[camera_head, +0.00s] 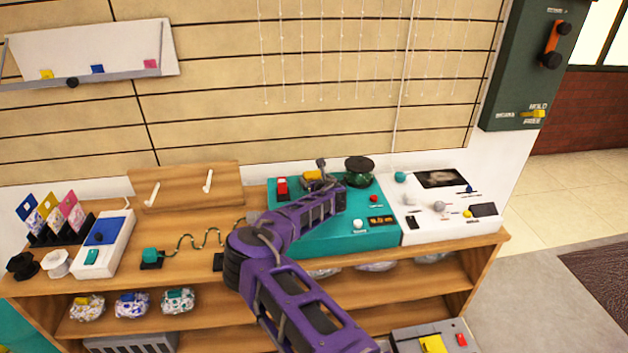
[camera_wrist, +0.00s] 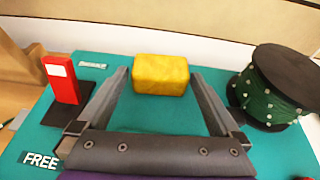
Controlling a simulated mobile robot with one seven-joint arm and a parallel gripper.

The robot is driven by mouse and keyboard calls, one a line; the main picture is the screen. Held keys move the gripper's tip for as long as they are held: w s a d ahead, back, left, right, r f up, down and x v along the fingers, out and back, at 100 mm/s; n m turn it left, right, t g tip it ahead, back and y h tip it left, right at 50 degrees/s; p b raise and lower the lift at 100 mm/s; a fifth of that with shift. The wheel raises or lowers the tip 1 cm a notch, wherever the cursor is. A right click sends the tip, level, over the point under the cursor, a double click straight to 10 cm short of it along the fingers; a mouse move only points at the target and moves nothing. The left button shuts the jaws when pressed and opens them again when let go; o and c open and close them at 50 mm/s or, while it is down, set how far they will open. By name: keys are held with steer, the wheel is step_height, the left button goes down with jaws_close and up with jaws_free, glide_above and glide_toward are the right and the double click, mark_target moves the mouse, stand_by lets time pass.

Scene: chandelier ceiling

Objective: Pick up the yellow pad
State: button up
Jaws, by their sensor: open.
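The yellow pad (camera_wrist: 160,75) is a rounded block on the teal panel (camera_wrist: 150,118) in the wrist view. My gripper (camera_wrist: 160,80) is open, with one grey finger on each side of the pad and visible gaps between. The fingertips reach about level with the pad. In the head view, the pad (camera_head: 311,175) shows beyond the end of my purple arm, near the back edge of the teal panel (camera_head: 300,245). My gripper (camera_head: 318,172) is partly hidden there by the arm.
A red block (camera_wrist: 62,80) stands left of my gripper. A dark green studded round thing (camera_wrist: 272,88) stands close on the right. A wall rises behind the panel.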

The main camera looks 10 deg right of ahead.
steer(key=c, duration=1)
